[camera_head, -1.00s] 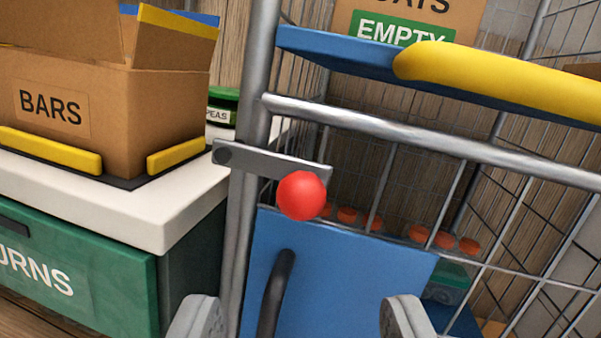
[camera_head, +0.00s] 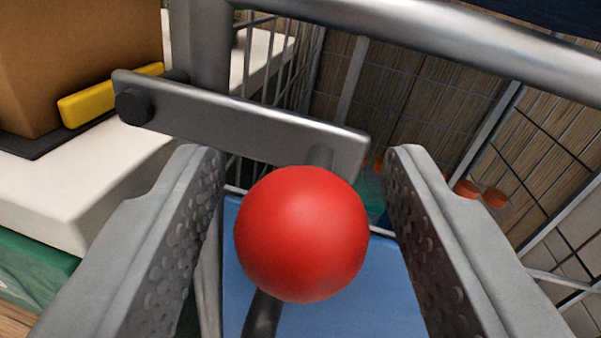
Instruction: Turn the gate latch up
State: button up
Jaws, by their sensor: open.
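The gate latch is a flat grey metal bar (camera_head: 235,120) with a dark pivot (camera_head: 134,106) at its left end, beside the upright post. It lies nearly level in the picture, sloping down to the right. A red ball knob (camera_head: 302,233) sticks out from its right end toward me. My gripper (camera_head: 300,165) is open, with one finger on each side of the knob. Gaps show between the knob and both fingers. The knob hides part of the bar's lower right edge.
A grey tube rail (camera_head: 430,35) runs just above the latch, joined to the upright post (camera_head: 203,45). A blue panel (camera_head: 330,315) with a dark handle (camera_head: 262,316) lies below. A cardboard box (camera_head: 75,60) stands on the white counter (camera_head: 60,195) at left.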

grip_shut()
